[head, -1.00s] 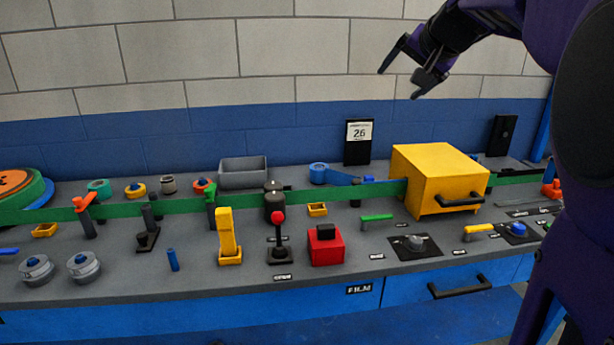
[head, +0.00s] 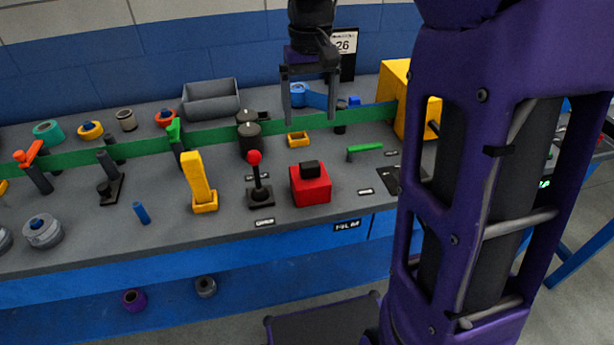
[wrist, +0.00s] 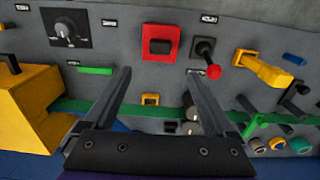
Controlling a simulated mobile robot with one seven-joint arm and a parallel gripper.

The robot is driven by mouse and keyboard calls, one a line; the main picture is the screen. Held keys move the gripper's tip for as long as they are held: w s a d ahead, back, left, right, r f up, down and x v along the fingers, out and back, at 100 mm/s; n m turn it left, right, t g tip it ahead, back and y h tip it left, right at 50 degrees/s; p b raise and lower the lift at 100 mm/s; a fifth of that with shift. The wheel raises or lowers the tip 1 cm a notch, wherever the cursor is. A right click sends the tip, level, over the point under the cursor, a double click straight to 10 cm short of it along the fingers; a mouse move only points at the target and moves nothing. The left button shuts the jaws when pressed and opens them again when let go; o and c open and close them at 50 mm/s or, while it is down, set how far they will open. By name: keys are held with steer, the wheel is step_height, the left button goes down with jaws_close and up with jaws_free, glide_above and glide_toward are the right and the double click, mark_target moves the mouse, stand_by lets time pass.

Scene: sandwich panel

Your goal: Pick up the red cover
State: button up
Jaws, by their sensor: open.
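The red cover (head: 310,187) is a red block with a black piece on top. It sits on the grey panel near the front edge, right of a black lever with a red ball knob (head: 254,157). My gripper (head: 310,112) is open and empty, pointing down above the rear of the panel, behind and above the cover. In the wrist view the red cover (wrist: 160,42) shows whole, beyond the fingertips and roughly midway between them; my gripper (wrist: 158,74) does not touch it.
A yellow lever (head: 198,180) stands left of the red-knobbed lever. A green rail (head: 215,133) crosses the panel behind the cover. A green handle (head: 365,148) lies right of it, and a yellow box (head: 394,88) stands farther right. A grey bin (head: 210,100) is at the back.

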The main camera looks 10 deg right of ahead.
mark_target(310, 164)
step_height(310, 164, down, 8)
steer(key=shift+f+b, duration=0.25)
steer(key=shift+b, duration=0.5)
steer(key=f, duration=0.1)
steer(key=f+b, duration=0.1)
steer(key=f, duration=0.3)
steer(key=shift+s+f, duration=0.1)
steer(key=shift+s, duration=0.15)
jaws_close()
steer(key=shift+r+p, duration=0.95)
steer(key=shift+r, duration=4.1)
steer(key=shift+r+p, duration=0.95)
steer(key=shift+r, duration=0.05)
